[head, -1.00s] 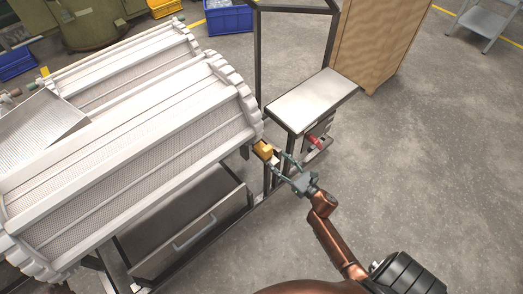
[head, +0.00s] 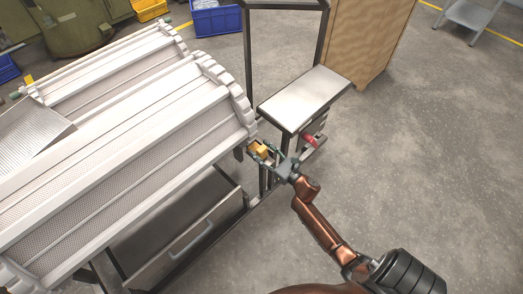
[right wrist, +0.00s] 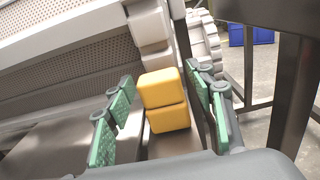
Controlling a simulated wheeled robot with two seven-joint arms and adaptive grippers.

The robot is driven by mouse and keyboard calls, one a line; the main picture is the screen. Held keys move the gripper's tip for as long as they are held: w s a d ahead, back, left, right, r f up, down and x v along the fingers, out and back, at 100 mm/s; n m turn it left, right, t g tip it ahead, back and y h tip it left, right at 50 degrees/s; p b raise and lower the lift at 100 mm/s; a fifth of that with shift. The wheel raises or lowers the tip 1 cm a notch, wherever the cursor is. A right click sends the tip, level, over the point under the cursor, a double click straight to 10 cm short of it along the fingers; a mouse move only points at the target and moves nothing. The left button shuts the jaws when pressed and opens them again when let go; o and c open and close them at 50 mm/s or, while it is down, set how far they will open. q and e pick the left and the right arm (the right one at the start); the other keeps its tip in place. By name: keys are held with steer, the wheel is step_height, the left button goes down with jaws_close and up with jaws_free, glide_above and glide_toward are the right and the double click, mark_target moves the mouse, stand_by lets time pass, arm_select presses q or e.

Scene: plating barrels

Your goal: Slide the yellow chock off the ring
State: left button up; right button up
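The yellow chock (head: 262,150), a stepped block, is at the near right end of the front white barrel (head: 150,135), by its toothed ring (head: 238,95). In the right wrist view the chock (right wrist: 163,100) stands close below the ring's pale teeth (right wrist: 150,30); whether they touch is unclear. My right gripper (head: 268,154) is around the chock. Its green-padded fingers are apart, one on each side. A gap shows on the left of the chock; the right finger is nearer to it. My left gripper is not in view.
A dark metal frame with a pale shelf (head: 304,97) stands just right of the chock, with a red handle (head: 309,140) below. A drawer (head: 190,240) is under the barrel. A wooden cabinet (head: 368,40) is behind. Open floor lies to the right.

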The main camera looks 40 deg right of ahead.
jaws_close()
stand_by(0.4)
